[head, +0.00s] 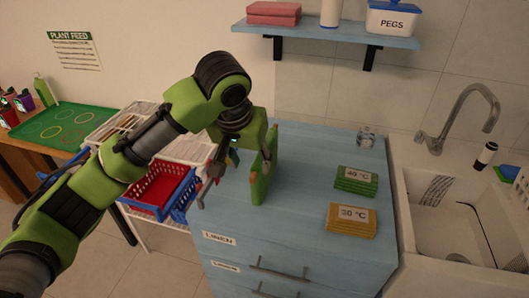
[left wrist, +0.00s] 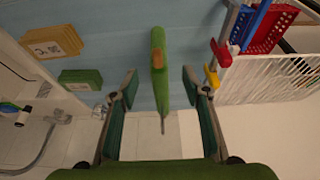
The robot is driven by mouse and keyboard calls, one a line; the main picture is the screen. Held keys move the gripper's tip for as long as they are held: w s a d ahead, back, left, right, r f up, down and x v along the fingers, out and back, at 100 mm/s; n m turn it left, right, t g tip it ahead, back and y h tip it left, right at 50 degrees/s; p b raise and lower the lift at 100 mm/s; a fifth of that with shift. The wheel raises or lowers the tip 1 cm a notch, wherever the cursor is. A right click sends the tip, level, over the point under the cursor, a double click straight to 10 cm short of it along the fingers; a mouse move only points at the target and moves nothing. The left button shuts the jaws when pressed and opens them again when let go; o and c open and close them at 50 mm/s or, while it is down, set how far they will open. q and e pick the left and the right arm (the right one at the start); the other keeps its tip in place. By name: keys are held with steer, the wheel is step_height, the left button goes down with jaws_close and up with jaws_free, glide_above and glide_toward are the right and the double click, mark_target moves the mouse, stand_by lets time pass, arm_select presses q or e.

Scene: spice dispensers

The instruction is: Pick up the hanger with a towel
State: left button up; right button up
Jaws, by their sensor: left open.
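A green towel (head: 259,188) with an orange-brown patch stands narrow and upright over the blue cabinet top. It also shows edge-on in the left wrist view (left wrist: 158,75), with a thin grey hanger hook (left wrist: 162,126) at its end. The rest of the hanger is hidden. My left gripper (head: 238,170) is at the towel, partly hiding it in the head view. In the left wrist view the gripper (left wrist: 160,84) is open, one finger on each side of the towel, with gaps between. My right gripper is not in view.
The blue cabinet (head: 310,180) carries a green stack (head: 355,180) and a yellow stack (head: 350,219) with temperature labels. A white sink (head: 450,225) stands at the right. A rack with red and blue baskets (head: 160,187) is at the left, and a blue shelf (head: 330,33) hangs above.

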mark_target(254, 176)
arm_select(q)
steer(key=shift+f, duration=0.3)
steer(key=shift+s+d+f+p, duration=0.1)
steer(key=shift+f+p, duration=0.1)
steer(key=shift+f, duration=0.4)
steer(key=shift+s+d+f+p, duration=0.1)
steer(key=shift+f+p, duration=0.05)
steer(key=shift+f, duration=0.4)
steer(key=x, duration=0.3)
steer(key=p+x, duration=0.1)
steer(key=x, duration=0.2)
steer(key=shift+w, duration=0.25)
steer(key=x, duration=0.3)
steer(key=shift+f+p, duration=0.2)
steer(key=shift+p, duration=0.2)
steer(key=shift+w+f, duration=0.1)
steer(key=shift+f, duration=0.05)
steer(key=c, duration=1.2)
jaws_close()
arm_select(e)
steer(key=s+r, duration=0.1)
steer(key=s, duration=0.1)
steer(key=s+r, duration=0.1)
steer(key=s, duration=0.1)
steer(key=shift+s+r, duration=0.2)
